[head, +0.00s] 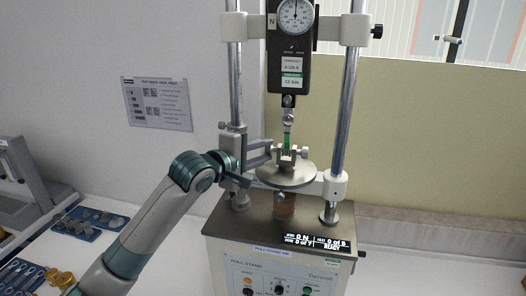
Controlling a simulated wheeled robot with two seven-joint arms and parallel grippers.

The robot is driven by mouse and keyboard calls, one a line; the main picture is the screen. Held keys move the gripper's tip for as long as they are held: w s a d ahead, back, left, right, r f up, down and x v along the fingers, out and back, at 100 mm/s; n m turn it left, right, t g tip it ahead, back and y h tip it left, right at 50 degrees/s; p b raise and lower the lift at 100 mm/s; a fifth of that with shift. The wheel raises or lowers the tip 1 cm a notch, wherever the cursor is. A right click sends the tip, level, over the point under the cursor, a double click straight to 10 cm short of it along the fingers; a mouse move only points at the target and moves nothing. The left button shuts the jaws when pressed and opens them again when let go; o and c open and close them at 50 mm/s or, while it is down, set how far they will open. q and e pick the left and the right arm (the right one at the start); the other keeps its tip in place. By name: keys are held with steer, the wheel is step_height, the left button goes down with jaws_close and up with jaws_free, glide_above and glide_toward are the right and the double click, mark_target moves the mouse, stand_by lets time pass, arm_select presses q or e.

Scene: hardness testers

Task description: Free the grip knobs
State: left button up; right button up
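A pull stand (280,222) stands on the white bench, with a dial force gauge (291,50) at its top. Below it, a small metal lower grip (288,158) sits on a round plate (287,176). Small grip knobs stick out at its left (276,152) and right (304,152). A green piece (287,140) stands upright between the upper hook and the lower grip. My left gripper (266,153) points right at the left knob, its fingers apart; whether they touch the knob is unclear. My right gripper is not in view.
Two upright posts (345,100) flank the grip, the left one close to my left gripper. A display (318,243) reads READY. Blue trays with metal parts (92,222) lie at the left, beside another grey device (28,178). The bench right of the stand is clear.

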arm_select(q)
steer(key=shift+f+b, duration=0.35)
steer(key=shift+b, duration=0.4)
steer(key=t+h+b, duration=0.1)
steer(key=b, duration=0.1)
steer(key=m+t+h+b, duration=0.1)
steer(key=b, duration=0.2)
steer(key=shift+f, duration=0.4)
steer(key=shift+r+t+h+b, duration=0.1)
steer(key=shift+t+h+b, duration=0.2)
steer(key=shift+t+b, duration=0.1)
steer(key=shift+m, duration=0.3)
steer(key=shift+r, duration=0.1)
steer(key=o, duration=1)
steer(key=shift+o, duration=0.2)
steer(key=shift+r, duration=0.1)
